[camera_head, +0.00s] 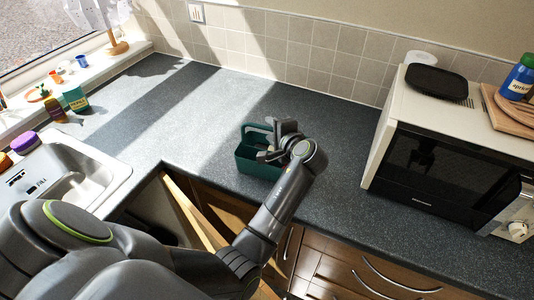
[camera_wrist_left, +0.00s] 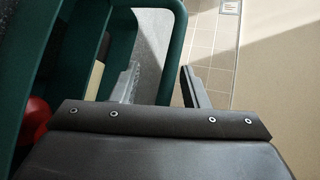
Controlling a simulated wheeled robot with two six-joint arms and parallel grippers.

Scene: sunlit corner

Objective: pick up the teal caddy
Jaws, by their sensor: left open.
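The teal caddy (camera_head: 256,168) stands on the dark counter near its front edge, left of the microwave. Its handle (camera_wrist_left: 178,40) rises at the right in the left wrist view. My left gripper (camera_wrist_left: 160,82) is open at the caddy; in the head view it (camera_head: 285,128) hides part of the caddy's right side. In the wrist view a bar of the handle passes between the two fingers, with one finger seen through the handle's opening. Whether a finger touches it I cannot tell. Inside the caddy are a red thing (camera_wrist_left: 35,122) and a pale yellow thing (camera_wrist_left: 95,80).
The microwave (camera_head: 445,175) stands to the right with a black dish (camera_head: 437,82) on top. A sink (camera_head: 70,175) is at the left. Small bottles (camera_head: 75,98) stand by the window sill. The counter (camera_head: 190,105) behind and left of the caddy is clear. A tiled wall (camera_head: 285,50) bounds the back.

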